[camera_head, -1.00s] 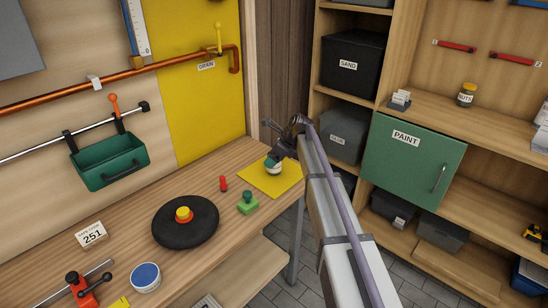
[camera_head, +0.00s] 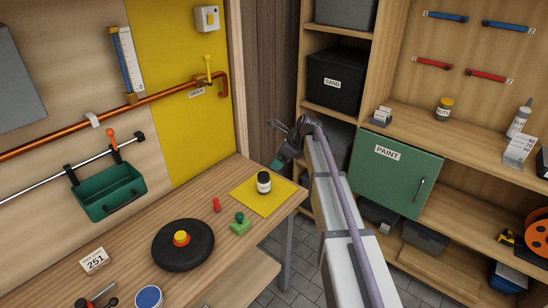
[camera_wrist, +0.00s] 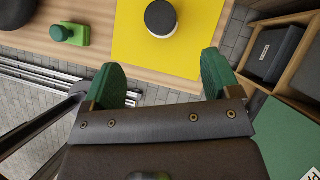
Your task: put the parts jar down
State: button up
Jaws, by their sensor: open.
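The parts jar (camera_head: 264,183), a small jar with a black lid and a pale label, stands upright on the yellow mat (camera_head: 247,198) at the workbench's far right end. In the wrist view the jar (camera_wrist: 161,18) is seen from above on the mat (camera_wrist: 203,48). My gripper (camera_head: 276,160) is past the jar, above and apart from it. In the wrist view its green-padded fingers (camera_wrist: 163,80) are spread wide with nothing between them.
A green stamp-like block (camera_head: 240,224), a red peg (camera_head: 216,205) and a black disc (camera_head: 183,245) with a yellow-topped red centre are left of the mat. A copper pipe (camera_head: 130,108) runs along the wall. A shelf with a green PAINT door (camera_head: 393,172) stands right.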

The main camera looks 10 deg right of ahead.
jog(key=s+a+f+n+g+h, duration=0.1)
jog(key=s+a+n+h, duration=0.1)
jog(key=s+n, duration=1)
jog(key=s+a+f+n+g+h, duration=0.2)
jog(key=s+n, duration=1)
jog(key=s, duration=0.9)
jog(key=shift+s+a+h, duration=0.3)
jog(key=shift+a+h, duration=0.35)
jog(key=shift+h, duration=0.15)
